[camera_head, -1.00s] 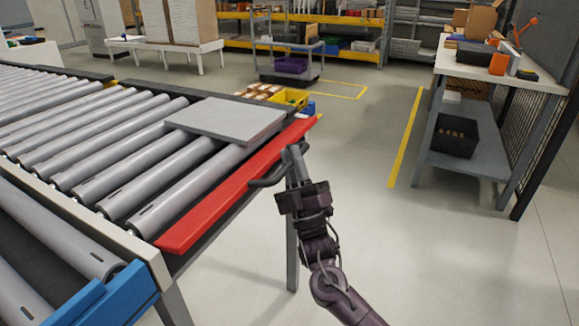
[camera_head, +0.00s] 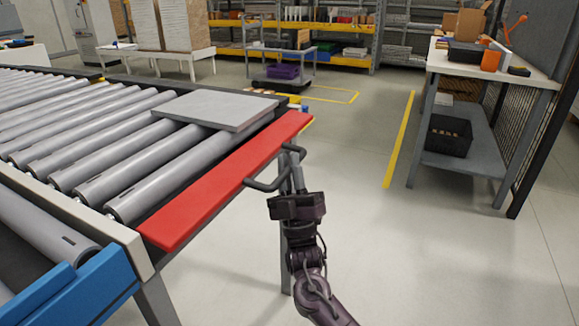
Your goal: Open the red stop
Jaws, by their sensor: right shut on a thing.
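The red stop (camera_head: 225,182) is a long flat red bar along the near right end of the roller conveyor (camera_head: 62,203). Its broad face shows, and it leans outward from the rollers. A dark grey handle (camera_head: 266,187) is fixed to its outer side. My right gripper (camera_head: 291,172) is shut on the handle near its far end, and the fingertips partly hide it. A flat grey panel (camera_head: 217,109) lies on the rollers just behind the stop. My left gripper is not in view.
A blue part (camera_head: 85,295) sits at the conveyor's near corner. A workbench (camera_head: 490,68) with a black bin (camera_head: 449,135) on its lower shelf stands at the right. A cart (camera_head: 283,83) and shelving are at the back. The floor right of the conveyor is clear.

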